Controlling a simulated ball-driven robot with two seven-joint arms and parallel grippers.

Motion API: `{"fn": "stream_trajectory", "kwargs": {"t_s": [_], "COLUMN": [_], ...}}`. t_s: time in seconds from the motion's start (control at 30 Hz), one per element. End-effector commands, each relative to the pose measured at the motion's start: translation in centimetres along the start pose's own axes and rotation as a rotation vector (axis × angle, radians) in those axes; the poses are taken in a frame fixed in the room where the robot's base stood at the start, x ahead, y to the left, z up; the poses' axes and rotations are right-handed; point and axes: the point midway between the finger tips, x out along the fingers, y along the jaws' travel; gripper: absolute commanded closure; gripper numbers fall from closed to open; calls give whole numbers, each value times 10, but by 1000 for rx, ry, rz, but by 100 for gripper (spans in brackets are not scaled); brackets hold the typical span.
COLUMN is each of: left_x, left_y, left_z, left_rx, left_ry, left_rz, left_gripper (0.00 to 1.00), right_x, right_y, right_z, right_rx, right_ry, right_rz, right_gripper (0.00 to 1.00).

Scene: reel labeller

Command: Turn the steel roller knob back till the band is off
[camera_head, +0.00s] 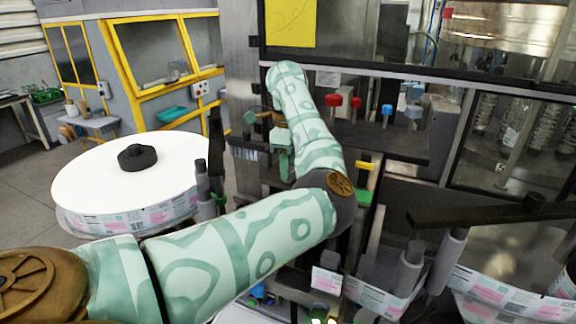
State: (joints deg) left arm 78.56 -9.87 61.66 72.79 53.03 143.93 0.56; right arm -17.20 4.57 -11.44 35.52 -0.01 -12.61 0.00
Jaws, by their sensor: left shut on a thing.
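My left arm comes in from the lower left, bends at the elbow and reaches up to the labeller's front. My left gripper (281,150) shows small and partly covered behind the forearm, at the machine's left post. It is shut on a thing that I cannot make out. The steel roller knob cannot be told apart there; the forearm and gripper hide that area. A printed label band (140,217) is wound on the large white-topped reel (108,170) at the left. More band (382,297) runs past grey rollers at the lower right. My right gripper is not in view.
A black upright bar and grey rollers (203,185) stand between the reel and the machine. Red knobs (333,101) and a blue knob (387,110) stand on the dark shelf (390,140). A black bar (480,214) spans the right reel. Grey floor (25,180) is open at the left.

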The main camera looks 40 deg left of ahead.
Motion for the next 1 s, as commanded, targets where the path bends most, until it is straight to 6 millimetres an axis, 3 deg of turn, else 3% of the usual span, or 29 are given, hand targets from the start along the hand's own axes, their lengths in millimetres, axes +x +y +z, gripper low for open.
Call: {"fn": "stream_trajectory", "kwargs": {"t_s": [0.33,0.37,0.43,0.77,0.87,1.0], "left_x": [-2,-2,-2,-4,-16,-49], "left_y": [0,0,0,0,-1,-1], "left_z": [1,0,0,0,0,0], "left_rx": [-2,-2,-2,-1,0,0], "left_ry": [-1,-1,-1,0,2,3], "left_rz": [-3,-3,-3,-2,-4,-7], "left_gripper": [91,62,46,46,46,46], "right_x": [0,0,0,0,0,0], "right_y": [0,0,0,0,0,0], "right_z": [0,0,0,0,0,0], "right_rx": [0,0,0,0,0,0], "right_ry": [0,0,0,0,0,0], "right_rz": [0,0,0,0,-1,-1], "right_gripper": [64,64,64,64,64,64]}}
